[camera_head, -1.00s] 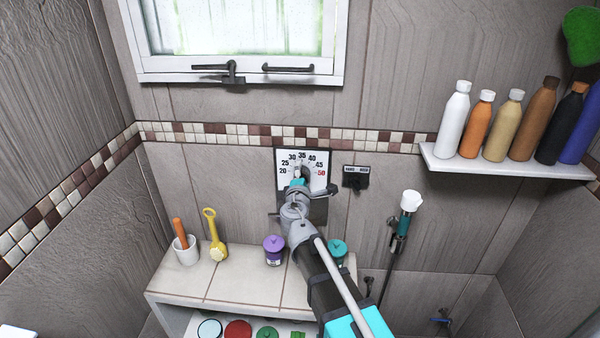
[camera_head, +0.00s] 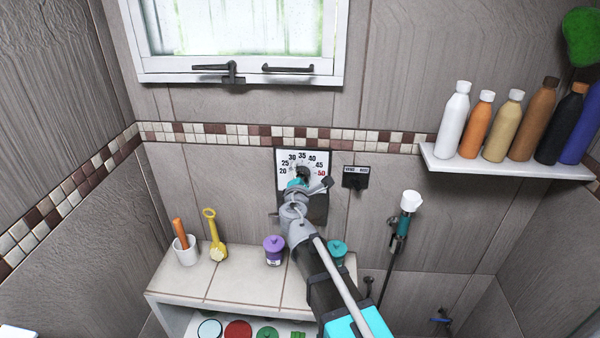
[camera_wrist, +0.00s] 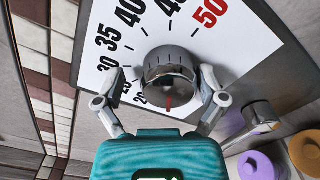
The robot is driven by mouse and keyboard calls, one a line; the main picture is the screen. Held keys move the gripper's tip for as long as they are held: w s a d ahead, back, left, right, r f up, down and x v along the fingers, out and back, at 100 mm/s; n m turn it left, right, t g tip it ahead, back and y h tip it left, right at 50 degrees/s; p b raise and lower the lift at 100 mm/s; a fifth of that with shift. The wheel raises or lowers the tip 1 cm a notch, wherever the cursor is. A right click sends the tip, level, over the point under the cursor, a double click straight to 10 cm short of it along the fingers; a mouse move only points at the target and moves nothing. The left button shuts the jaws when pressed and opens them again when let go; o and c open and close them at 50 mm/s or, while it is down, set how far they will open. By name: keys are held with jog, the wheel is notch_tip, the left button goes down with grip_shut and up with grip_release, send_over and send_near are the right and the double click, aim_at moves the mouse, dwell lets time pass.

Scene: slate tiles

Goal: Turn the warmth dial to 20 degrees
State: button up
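The warmth dial is a round chrome knob (camera_wrist: 168,72) on a white scale plate (camera_head: 287,158) marked 20 to 50, with the 50 in red. In the wrist view its red mark points down, beside the 20 and on the side away from the 25. My gripper (camera_wrist: 164,76) is around the knob, one finger on each side. The fingers look apart from the knob, with a clearer gap on the left; contact on the right is hard to judge. In the head view my gripper (camera_head: 301,176) covers the lower part of the dial.
A small black fixture (camera_head: 355,177) is on the wall right of the plate. A hand shower (camera_head: 404,225) hangs further right. Below is a tiled ledge (camera_head: 240,287) with a purple jar (camera_head: 274,250), a teal jar (camera_head: 337,249) and a cup (camera_head: 186,251). Bottles stand on a shelf (camera_head: 505,167).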

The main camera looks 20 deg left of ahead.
jog(key=shift+o, duration=0.2)
jog(key=shift+s+r, duration=0.15)
jog(key=shift+s, duration=0.05)
